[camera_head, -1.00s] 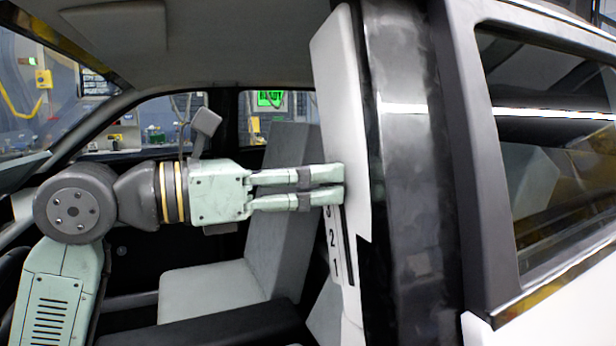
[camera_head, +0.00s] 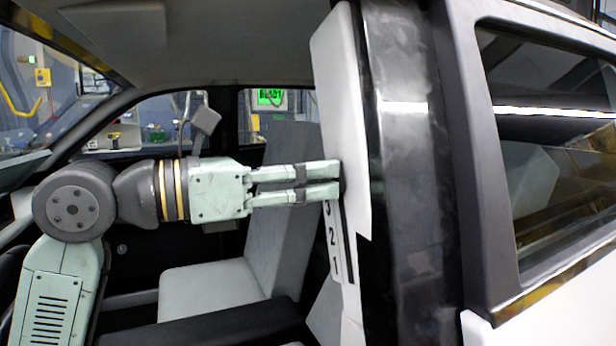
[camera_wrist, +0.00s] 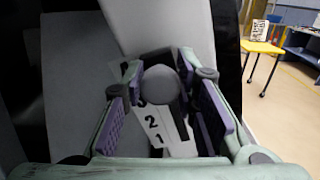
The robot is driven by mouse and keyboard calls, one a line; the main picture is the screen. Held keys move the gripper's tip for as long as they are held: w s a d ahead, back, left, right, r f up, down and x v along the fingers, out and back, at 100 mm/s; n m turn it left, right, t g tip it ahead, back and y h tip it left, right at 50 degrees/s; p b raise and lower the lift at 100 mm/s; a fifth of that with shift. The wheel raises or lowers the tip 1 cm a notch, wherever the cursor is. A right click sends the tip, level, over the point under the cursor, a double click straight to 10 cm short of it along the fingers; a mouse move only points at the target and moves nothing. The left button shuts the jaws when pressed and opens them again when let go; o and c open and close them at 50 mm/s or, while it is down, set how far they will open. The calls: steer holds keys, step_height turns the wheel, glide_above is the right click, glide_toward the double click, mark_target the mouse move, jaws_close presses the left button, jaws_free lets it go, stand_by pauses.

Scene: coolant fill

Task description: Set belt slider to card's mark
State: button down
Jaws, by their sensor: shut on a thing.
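My gripper (camera_head: 340,178) is level at the car's door pillar, its fingers pointing right. In the wrist view, its two fingers (camera_wrist: 160,70) stand on either side of a round grey knob, the belt slider (camera_wrist: 161,86), and hold it. The fingers hide the slider in the head view. A white number strip (camera_head: 333,240) runs down the pillar trim, with 3, 2 and 1 showing below the fingers. The strip also shows in the wrist view (camera_wrist: 152,124). The slider is above the 3; fingers cover the strip higher up. A small white card (camera_wrist: 260,30) with dark print, unreadable here, stands far off.
The light pillar trim (camera_head: 338,95) rises above my gripper. A grey car seat (camera_head: 280,215) is behind and below the arm. The card stands on a yellow table (camera_wrist: 262,47) outside the car. The closed rear window (camera_head: 555,150) is at the right.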

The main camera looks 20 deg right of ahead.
steer(key=shift+f, duration=0.1)
steer(key=s+f+b, duration=0.1)
steer(key=f+b, duration=0.2)
steer(key=s+f+b, duration=0.1)
steer(key=f+b, duration=0.3)
steer(key=s+f+b, duration=0.1)
steer(key=f+b, duration=0.2)
steer(key=f, duration=0.1)
steer(key=shift+s+f+b, duration=0.1)
steer(key=shift+s+b, duration=0.15)
steer(key=shift+b, duration=0.05)
steer(key=shift+s+d+f, duration=0.15)
steer(key=shift+s+f, duration=0.05)
steer(key=shift+f, duration=0.05)
steer(key=c, duration=1.7)
jaws_free()
steer(key=shift+f, duration=0.1)
steer(key=o, duration=0.4)
steer(key=shift+r, duration=0.2)
steer(key=a, duration=1.2)
steer(key=shift+s+a, duration=0.1)
steer(key=shift+s, duration=0.1)
